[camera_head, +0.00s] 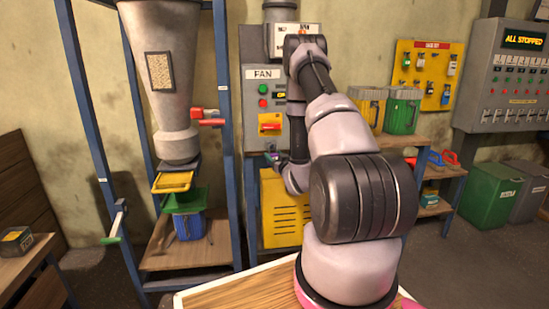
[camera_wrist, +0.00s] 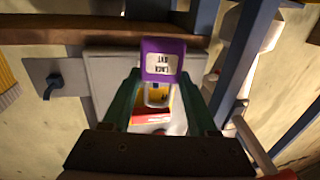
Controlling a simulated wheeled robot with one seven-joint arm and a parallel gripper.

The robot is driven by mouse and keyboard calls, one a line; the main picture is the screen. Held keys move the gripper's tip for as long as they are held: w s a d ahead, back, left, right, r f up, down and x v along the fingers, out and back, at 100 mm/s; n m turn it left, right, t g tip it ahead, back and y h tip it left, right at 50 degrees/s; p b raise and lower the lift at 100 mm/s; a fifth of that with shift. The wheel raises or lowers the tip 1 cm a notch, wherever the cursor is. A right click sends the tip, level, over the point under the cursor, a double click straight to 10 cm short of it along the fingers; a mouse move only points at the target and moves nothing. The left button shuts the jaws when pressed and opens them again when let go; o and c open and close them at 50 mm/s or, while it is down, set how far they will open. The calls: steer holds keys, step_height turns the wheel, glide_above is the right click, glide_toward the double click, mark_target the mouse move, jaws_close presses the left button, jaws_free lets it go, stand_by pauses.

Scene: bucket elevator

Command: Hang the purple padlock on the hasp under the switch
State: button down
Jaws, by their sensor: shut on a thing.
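The purple padlock (camera_wrist: 163,60) has a pale label, which appears upside down in the wrist view, and a light metal shackle (camera_wrist: 157,96). My gripper (camera_wrist: 160,86) is shut on the padlock, with its green fingers on either side. In the head view my gripper (camera_head: 273,159) is small, at the lower front of the grey FAN panel (camera_head: 254,92). The switch (camera_head: 269,124) is yellow with a red handle. Yellow and red parts (camera_wrist: 152,115) also show behind the shackle in the wrist view. I cannot make out the hasp, or whether the shackle touches it.
A blue post (camera_head: 222,120) stands just left of the panel. A yellow vented box (camera_head: 285,208) is below it. A shelf with yellow and green bins (camera_head: 402,112) is to the right. More padlocks hang on a yellow board (camera_head: 424,75) farther right.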

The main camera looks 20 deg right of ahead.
steer(key=shift+w, duration=0.1)
stand_by(0.3)
steer(key=shift+w+d, duration=0.25)
steer(key=shift+w, duration=0.55)
steer(key=shift+w+d, duration=0.2)
steer(key=shift+w, duration=0.6)
steer(key=shift+f, duration=0.8)
steer(key=shift+c, duration=0.5)
jaws_free()
steer(key=s+a, duration=0.2)
steer(key=s, duration=0.7)
steer(key=shift+s+a+f, duration=0.3)
steer(key=shift+s+a, duration=0.05)
steer(key=shift+a, duration=0.05)
stand_by(0.4)
